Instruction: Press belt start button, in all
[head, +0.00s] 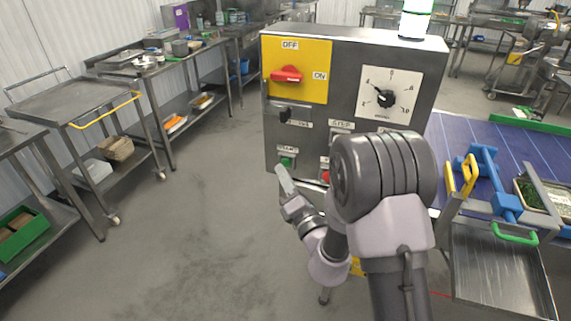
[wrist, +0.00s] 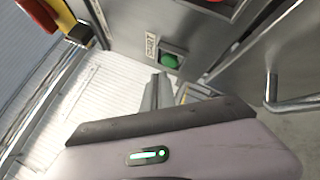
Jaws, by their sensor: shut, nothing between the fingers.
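The green start button (head: 287,161) sits low on the left of the grey control box (head: 350,50), under a small label. It also shows in the wrist view (wrist: 169,60), lit green in a square frame. My gripper (head: 281,169) is shut and empty, with its tips just below and left of the button. In the wrist view the closed fingers (wrist: 158,78) point at the panel just short of the button; I cannot tell whether they touch. A red button (head: 325,176) to the right is partly hidden by my arm.
The box also carries a red switch (head: 287,74) on a yellow plate, a black knob (head: 285,114) and a dial (head: 385,98). A blue belt (head: 500,145) and a metal tray (head: 500,270) stand at the right.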

